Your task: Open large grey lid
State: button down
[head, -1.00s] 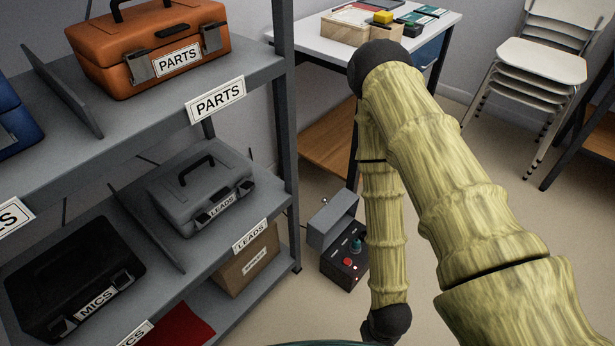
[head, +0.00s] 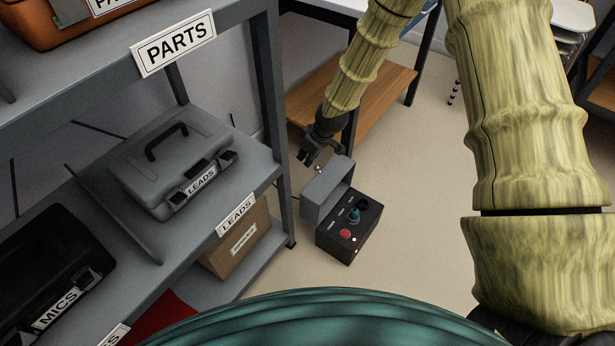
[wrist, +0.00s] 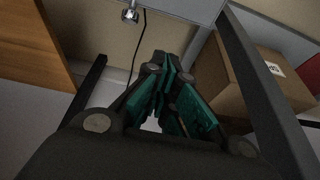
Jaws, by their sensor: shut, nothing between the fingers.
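A grey lid (head: 322,192) stands raised at the far left end of a small black control box (head: 350,238) on the floor. Its controls, including a red button and a teal knob, are uncovered. A small shiny metal knob (head: 318,169) shows at the lid's upper edge; a similar knob (wrist: 130,15) is at the top of the wrist view, beside a grey surface. My gripper (head: 309,158) is shut and empty, just above and behind the lid in the head view. In the wrist view its teal-padded fingers (wrist: 165,62) are together. Contact with the lid cannot be told.
A grey shelf unit stands left, holding a grey LEADS case (head: 172,160), a black MICS case (head: 45,280) and a cardboard box (head: 237,245) lower down. The shelf post (head: 272,120) is near my gripper. A wooden shelf (head: 375,95) lies behind. Floor right of the control box is clear.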

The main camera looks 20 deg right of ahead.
aim_at(325, 186)
notch_tip(325, 186, down, 9)
jog(key=b, duration=0.5)
jog(key=shift+w+d+r, duration=0.15)
jog(key=shift+w+d, duration=0.1)
jog(key=shift+w, duration=0.15)
jog(key=shift+s+r, duration=0.1)
dwell(0.4)
